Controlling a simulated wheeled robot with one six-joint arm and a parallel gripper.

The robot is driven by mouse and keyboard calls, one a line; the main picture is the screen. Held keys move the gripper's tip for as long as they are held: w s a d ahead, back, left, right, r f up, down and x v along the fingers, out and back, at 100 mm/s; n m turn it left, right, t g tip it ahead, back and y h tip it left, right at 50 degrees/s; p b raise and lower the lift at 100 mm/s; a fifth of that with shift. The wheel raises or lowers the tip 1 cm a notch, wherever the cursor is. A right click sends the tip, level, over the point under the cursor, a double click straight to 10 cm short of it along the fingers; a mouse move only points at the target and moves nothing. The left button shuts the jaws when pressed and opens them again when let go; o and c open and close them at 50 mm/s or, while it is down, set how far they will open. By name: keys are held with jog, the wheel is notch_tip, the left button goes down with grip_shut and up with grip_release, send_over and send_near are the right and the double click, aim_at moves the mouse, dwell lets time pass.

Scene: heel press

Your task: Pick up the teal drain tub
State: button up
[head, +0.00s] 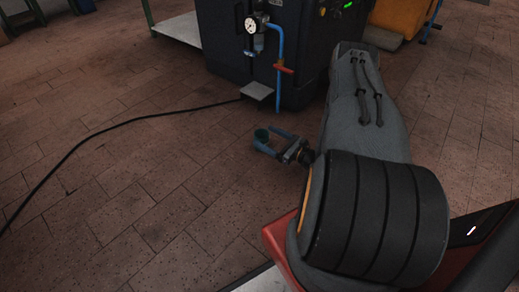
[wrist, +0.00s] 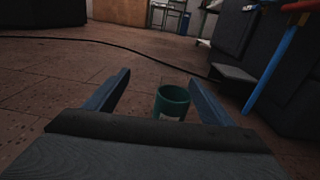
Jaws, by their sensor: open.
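The teal drain tub (wrist: 172,103) is a small round open-topped container with a pale label low on its side. In the wrist view it stands upright on the tiled floor, between my two fingers and nearer the right one. In the head view the tub (head: 261,134) shows as a small teal rim at the fingers. My gripper (wrist: 157,85) has its blue fingers spread apart, with a gap on both sides of the tub in the wrist view. It also shows in the head view (head: 271,138), low near the floor. The tub's lower part is partly hidden there.
A dark machine (head: 290,60) with a gauge, blue pipe and red valve handle (head: 284,69) stands just behind. A small step-like ledge (head: 257,91) juts from its base. A black cable (head: 110,124) runs along the floor.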

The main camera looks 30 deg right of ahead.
jog(key=m+t+h+b, duration=0.1)
jog(key=m+h, duration=0.1)
send_near(257, 132)
jog(key=shift+s+a+r, duration=0.15)
jog(key=shift+s+r, duration=0.15)
jog(key=shift+r, duration=0.15)
jog(key=shift+w+f, duration=0.1)
jog(key=shift+f, duration=0.15)
jog(key=shift+b+x, duration=2.5)
jog(key=shift+x, duration=1.2)
jog(key=shift+f, duration=0.1)
jog(key=c, duration=1)
jog(key=shift+c, duration=0.2)
